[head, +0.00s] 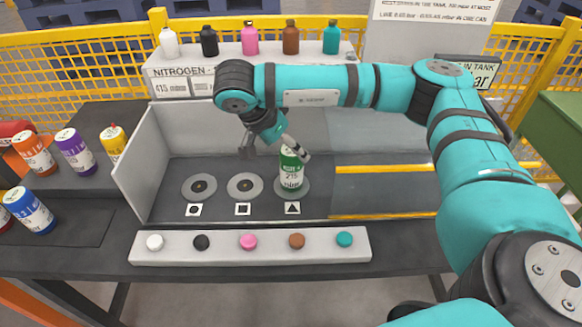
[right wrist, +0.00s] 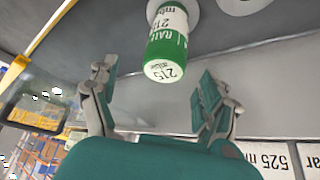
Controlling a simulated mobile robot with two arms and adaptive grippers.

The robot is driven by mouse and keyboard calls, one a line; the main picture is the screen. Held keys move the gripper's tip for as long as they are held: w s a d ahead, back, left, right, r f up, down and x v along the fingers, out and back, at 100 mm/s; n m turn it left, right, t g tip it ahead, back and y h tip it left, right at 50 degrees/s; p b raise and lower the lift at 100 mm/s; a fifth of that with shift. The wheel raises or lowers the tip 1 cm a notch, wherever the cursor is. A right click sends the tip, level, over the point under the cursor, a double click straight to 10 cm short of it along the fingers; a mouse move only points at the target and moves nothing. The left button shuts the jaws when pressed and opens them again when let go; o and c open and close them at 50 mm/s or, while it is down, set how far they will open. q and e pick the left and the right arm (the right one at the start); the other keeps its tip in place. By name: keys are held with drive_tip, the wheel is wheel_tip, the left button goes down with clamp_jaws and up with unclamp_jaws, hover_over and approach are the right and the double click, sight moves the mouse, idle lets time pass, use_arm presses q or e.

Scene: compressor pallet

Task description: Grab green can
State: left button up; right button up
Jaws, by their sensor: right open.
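The green can (head: 291,169) stands upright on the right-hand round pad, above the triangle mark, inside the grey bay. Its white label reads 215. My right gripper (head: 276,148) is beside the can at its upper left in the head view, with one finger passing close to the can's top. In the right wrist view the green can (right wrist: 167,42) lies beyond the fingertips, between their lines. The right gripper (right wrist: 156,83) is open there with nothing between its fingers. My left gripper is not in view.
Purple (head: 75,151), orange (head: 33,151), yellow (head: 112,143) and blue (head: 30,211) cans stand at the left. Two round pads (head: 199,187) (head: 244,187) are empty. A row of coloured buttons (head: 248,242) lies in front, and small bottles (head: 250,39) stand on the back ledge.

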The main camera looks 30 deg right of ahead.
sight(292, 153)
drive_tip(key=x, duration=0.4)
drive_tip(key=shift+w+d+f+p, duration=0.1)
drive_tip(key=shift+d+f+p, duration=0.1)
drive_tip(key=shift+f+p, duration=0.1)
drive_tip(key=x, duration=0.3)
drive_tip(key=shift+w+f+p, duration=0.25)
drive_tip(key=shift+f+p, duration=0.05)
drive_tip(key=shift+p, duration=0.1)
drive_tip(key=shift+d+f, duration=0.25)
drive_tip(key=shift+f, duration=0.2)
drive_tip(key=c, duration=0.8)
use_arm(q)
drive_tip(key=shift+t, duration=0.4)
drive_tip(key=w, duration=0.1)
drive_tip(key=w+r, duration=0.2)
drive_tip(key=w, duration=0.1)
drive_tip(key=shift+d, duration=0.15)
use_arm(e)
drive_tip(key=c, duration=0.8)
